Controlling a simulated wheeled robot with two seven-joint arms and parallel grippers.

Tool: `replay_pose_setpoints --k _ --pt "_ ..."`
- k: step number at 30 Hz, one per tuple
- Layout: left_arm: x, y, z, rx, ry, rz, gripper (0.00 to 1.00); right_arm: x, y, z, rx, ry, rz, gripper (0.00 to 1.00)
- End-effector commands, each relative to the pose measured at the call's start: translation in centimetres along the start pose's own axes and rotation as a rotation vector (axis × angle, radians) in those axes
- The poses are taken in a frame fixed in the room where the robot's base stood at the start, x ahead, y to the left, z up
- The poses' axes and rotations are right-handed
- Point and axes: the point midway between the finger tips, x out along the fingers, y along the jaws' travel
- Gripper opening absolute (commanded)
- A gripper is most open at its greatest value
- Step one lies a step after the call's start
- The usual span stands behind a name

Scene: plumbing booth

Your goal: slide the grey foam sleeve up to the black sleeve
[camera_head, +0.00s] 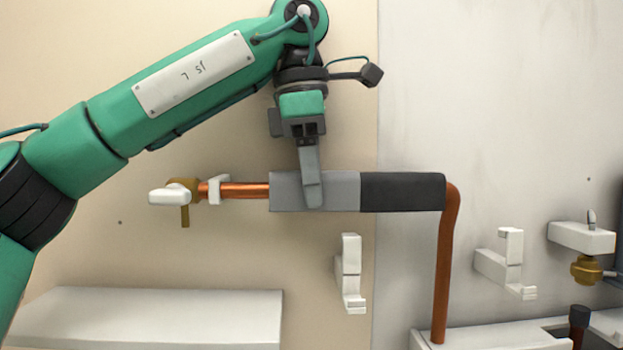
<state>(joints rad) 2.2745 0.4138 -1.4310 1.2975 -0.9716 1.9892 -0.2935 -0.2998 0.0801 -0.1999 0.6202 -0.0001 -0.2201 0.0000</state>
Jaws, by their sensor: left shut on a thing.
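The grey foam sleeve (340,192) is around the horizontal copper pipe (245,190) in the head view. The black sleeve (403,192) is around the same pipe to its right, at the bend. The right end of the grey sleeve meets the left end of the black sleeve, with no gap that I can see. My left gripper (312,190) comes down from above and is shut on the grey sleeve near its middle. One finger lies across the sleeve's front; the other finger is hidden behind it. My right gripper is not in view.
A brass valve with a white handle (168,197) and a white pipe clip (219,189) are at the pipe's left end. Empty white brackets (350,274) (507,264) are on the wall below. A white shelf (150,318) is at the lower left.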

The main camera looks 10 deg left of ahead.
Motion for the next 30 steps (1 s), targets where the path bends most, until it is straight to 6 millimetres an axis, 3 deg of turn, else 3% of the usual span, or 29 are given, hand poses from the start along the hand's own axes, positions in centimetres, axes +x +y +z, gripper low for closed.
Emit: replay_pose_setpoints --k 1,4,5,17,30 --pt "0.0 0.0 0.0 0.000 0.000 0.000 0.48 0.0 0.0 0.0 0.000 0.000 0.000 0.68" --pt "0.0 0.0 0.0 0.000 0.000 0.000 0.68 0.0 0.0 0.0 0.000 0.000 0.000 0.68" --pt "0.0 0.0 0.0 0.000 0.000 0.000 0.70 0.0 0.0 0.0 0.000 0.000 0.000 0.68" --pt "-0.8 0.0 0.0 -0.001 0.001 0.001 0.70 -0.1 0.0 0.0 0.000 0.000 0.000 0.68" --pt "-9.1 0.0 0.1 -0.004 0.000 0.006 0.70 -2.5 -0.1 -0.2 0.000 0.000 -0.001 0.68"
